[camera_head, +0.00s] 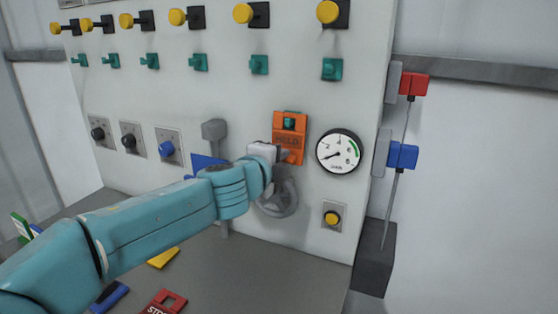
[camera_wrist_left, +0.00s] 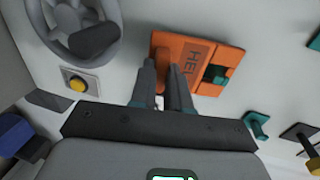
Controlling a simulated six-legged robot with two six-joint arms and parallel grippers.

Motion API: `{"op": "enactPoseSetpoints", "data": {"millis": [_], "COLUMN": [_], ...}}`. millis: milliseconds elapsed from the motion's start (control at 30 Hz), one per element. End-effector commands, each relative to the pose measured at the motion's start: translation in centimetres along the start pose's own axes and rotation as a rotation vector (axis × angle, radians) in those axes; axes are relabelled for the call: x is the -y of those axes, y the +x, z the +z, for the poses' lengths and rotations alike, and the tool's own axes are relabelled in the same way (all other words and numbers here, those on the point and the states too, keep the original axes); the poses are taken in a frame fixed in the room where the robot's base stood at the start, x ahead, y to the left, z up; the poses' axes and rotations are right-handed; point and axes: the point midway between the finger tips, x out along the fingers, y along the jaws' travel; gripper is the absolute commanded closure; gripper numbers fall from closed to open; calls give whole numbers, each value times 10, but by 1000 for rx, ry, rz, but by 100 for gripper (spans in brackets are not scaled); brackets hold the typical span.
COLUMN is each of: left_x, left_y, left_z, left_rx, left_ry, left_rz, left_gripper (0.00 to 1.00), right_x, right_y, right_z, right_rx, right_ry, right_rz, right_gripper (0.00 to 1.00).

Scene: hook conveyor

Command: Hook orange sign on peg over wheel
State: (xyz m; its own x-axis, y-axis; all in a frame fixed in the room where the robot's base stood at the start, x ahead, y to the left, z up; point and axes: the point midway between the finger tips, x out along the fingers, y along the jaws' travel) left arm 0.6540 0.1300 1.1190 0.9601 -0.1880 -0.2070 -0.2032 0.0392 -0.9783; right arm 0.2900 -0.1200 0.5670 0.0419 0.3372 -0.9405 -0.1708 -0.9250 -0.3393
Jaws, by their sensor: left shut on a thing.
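The orange sign (camera_head: 287,148) with the word HELD stands upright against the white panel, above the grey wheel (camera_head: 277,198). A green peg (camera_head: 289,123) shows inside the opening at the sign's top. My left gripper (camera_head: 287,156) is shut on the sign's lower orange grip part. In the left wrist view the two fingers (camera_wrist_left: 166,85) pinch the sign (camera_wrist_left: 185,55) at its lower end, and the green peg (camera_wrist_left: 215,74) shows in the dark opening. The wheel (camera_wrist_left: 75,20) is at upper left there. My right gripper is out of view.
A round gauge (camera_head: 339,151) is right of the sign, with a yellow button (camera_head: 332,218) below it. Several green pegs (camera_head: 259,65) line the panel above. A red sign (camera_head: 164,303) and a yellow piece (camera_head: 163,258) lie on the grey table. A blue plate (camera_head: 205,162) is behind my arm.

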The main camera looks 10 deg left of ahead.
Motion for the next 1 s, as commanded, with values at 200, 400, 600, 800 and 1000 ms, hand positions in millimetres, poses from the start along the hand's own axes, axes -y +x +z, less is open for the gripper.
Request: {"op": "enactPoseSetpoints", "data": {"millis": [200,400,600,800,1000], "left_x": [0,0,0,0,1], "left_y": [0,0,0,-9,-52], "left_z": [0,0,0,0,0], "left_rx": [0,0,0,0,0], "left_ry": [0,0,0,0,0], "left_rz": [0,0,0,-2,-4], "left_gripper": [100,55,54,54,54], "right_x": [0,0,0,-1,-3], "right_y": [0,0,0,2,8], "right_z": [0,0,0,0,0], "right_rx": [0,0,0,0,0], "right_ry": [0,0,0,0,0], "right_rz": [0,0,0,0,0], "right_gripper": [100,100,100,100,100]}}
